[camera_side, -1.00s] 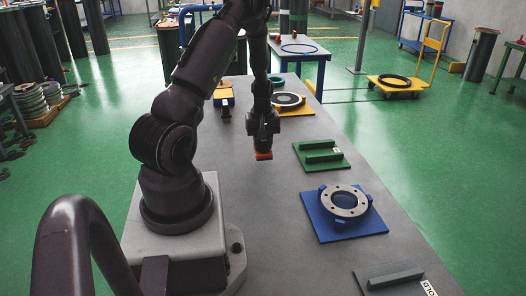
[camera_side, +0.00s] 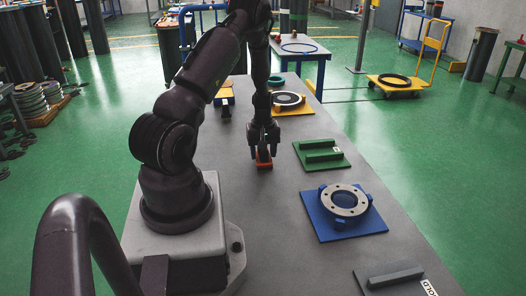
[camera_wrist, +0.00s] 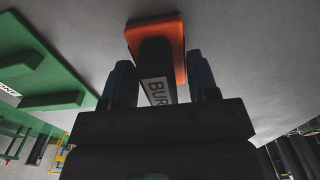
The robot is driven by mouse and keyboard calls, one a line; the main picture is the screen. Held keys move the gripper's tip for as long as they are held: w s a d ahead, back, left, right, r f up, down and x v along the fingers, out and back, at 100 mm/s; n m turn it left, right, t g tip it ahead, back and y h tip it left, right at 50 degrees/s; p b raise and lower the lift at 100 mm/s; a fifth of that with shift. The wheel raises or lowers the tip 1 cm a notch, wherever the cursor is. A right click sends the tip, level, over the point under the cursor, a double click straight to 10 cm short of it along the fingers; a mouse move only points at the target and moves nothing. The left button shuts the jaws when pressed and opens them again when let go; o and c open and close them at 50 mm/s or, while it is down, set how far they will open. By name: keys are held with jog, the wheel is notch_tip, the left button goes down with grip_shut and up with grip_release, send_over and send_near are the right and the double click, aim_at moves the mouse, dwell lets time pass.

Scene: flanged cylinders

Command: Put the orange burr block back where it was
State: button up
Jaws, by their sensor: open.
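The orange burr block (camera_side: 264,162) sits on the grey bench top below my gripper (camera_side: 264,148). In the wrist view it has an orange base (camera_wrist: 178,45) with a dark upright part bearing a white label that reads "BUR", the rest hidden. My gripper also shows in the wrist view (camera_wrist: 162,72). Its fingers are open, one on each side of the dark part, with gaps between them and the block.
To the right are a green plate with green bars (camera_side: 322,154) and a blue fixture (camera_side: 318,222) carrying a grey flanged ring (camera_side: 345,201). A dark plate with a bar (camera_side: 395,278) lies at the near right. A yellow fixture (camera_side: 296,108) stands behind. Bench around the block is clear.

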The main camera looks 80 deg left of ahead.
jog(key=shift+r, duration=0.1)
notch_tip(320, 180, up, 12)
jog(key=w+d+r+m+t, duration=0.2)
jog(key=w+d+r+m, duration=0.35)
jog(key=d+r, duration=0.45)
jog(key=w+d+r+m+t, duration=0.1)
jog(key=d+r+m, duration=0.2)
jog(key=d+r, duration=0.5)
jog(key=s+d+r+m+t, duration=0.1)
jog(key=s+d+m, duration=0.3)
jog(key=d, duration=0.4)
jog(key=s+d+r+m+t, duration=0.1)
jog(key=s+d+m, duration=0.3)
jog(key=d, duration=0.5)
jog(key=shift+s+r+m+t, duration=0.25)
jog(key=shift+r+m, duration=0.2)
jog(key=shift+m, duration=0.3)
